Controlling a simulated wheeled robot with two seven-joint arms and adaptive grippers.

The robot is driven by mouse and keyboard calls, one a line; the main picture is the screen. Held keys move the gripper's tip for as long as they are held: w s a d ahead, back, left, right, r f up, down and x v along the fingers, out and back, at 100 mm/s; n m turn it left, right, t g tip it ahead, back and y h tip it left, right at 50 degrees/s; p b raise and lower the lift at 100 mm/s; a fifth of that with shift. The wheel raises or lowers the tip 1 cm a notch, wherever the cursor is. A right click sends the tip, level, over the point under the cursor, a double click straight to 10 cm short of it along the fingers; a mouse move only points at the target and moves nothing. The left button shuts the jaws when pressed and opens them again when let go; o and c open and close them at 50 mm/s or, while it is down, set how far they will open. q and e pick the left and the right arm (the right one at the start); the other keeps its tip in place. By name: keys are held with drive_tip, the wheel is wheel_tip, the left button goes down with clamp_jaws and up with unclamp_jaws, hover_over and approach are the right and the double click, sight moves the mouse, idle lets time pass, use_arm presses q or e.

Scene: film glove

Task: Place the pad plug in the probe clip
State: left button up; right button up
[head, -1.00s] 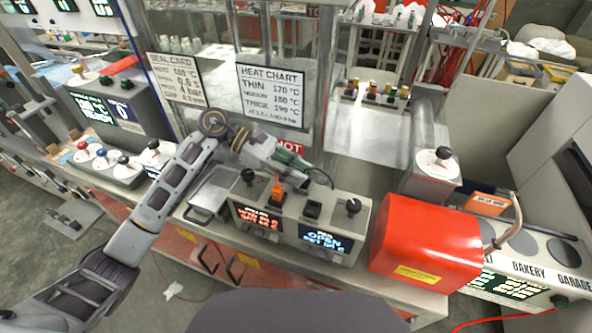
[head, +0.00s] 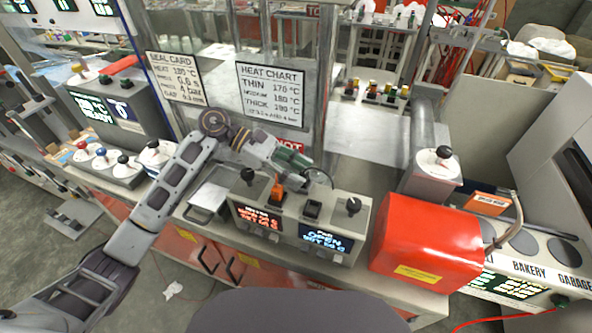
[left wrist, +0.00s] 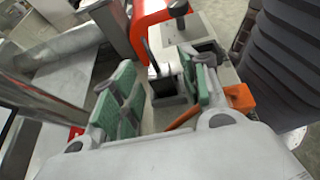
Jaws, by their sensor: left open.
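My left gripper (head: 302,178) is open over the back edge of a beige control box (head: 285,222). Its green-padded fingers also show in the left wrist view (left wrist: 160,93). A small dark clip-like piece (left wrist: 164,86) with a thin dark stem stands between the fingers, not gripped; I cannot tell whether it is the probe clip. An orange piece (head: 277,191) sits on the box top left of the fingertips; it also shows in the left wrist view (left wrist: 240,97). I cannot tell which piece is the pad plug. A black socket (head: 313,209) is in the box top. My right gripper is not in view.
Black knobs (head: 248,175) (head: 353,206) stand up at both ends of the box. A red cover (head: 425,245) is close on the right. A metal tray (head: 208,195) lies to the left. A heat chart panel (head: 271,95) stands behind.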

use_arm(q)
drive_tip(key=shift+r, duration=0.15)
drive_tip(key=b+v, duration=0.2)
drive_tip(key=v, duration=0.5)
drive_tip(key=shift+b+v, duration=0.55)
drive_tip(key=shift+v, duration=1.95)
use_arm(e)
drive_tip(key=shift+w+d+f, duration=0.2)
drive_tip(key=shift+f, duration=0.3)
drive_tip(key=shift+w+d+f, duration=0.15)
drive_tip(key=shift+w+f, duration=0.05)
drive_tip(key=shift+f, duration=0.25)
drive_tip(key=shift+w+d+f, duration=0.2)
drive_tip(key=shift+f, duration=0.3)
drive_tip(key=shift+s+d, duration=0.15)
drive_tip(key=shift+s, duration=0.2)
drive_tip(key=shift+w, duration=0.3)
